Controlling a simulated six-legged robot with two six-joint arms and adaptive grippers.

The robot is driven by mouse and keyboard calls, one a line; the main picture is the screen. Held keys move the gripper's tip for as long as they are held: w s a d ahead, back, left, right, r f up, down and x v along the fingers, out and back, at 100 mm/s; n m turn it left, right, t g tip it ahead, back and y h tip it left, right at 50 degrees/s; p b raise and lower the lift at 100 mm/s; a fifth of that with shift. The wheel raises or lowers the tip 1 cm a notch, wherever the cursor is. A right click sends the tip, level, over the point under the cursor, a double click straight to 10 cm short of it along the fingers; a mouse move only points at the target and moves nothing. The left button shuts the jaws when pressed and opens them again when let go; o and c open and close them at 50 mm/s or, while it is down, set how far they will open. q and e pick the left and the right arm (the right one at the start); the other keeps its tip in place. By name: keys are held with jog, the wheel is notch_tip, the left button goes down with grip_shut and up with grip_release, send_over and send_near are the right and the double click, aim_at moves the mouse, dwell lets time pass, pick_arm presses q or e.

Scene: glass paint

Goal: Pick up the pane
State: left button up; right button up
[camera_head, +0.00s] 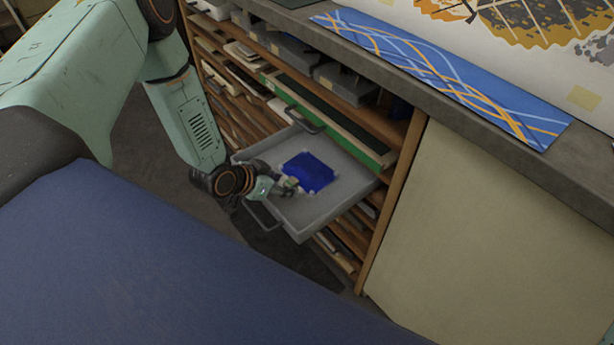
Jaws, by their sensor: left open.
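The pane (312,172) is a small deep blue piece with uneven edges. It lies flat in a grey tray-like drawer (318,214) that sticks out of a wooden shelf unit. My left arm comes in from the upper left, and my left gripper (290,186) is over the drawer at the pane's left edge. The gripper is small in the picture and open. I cannot tell whether its fingers touch the pane. My right gripper is not in view.
The shelf unit (392,196) holds several flat boxes and trays above and below the drawer. A grey worktop (490,132) above carries a blue patterned strip (445,75) and a large drawing (540,35). A pale cabinet panel (480,230) stands right of the shelves. A dark blue surface (150,265) fills the lower left.

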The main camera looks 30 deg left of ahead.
pick_arm(q)
jog(key=shift+x, duration=0.8)
jog(key=shift+a, duration=0.1)
jog(key=shift+c, duration=0.2)
jog(key=shift+c, duration=0.7)
grip_shut()
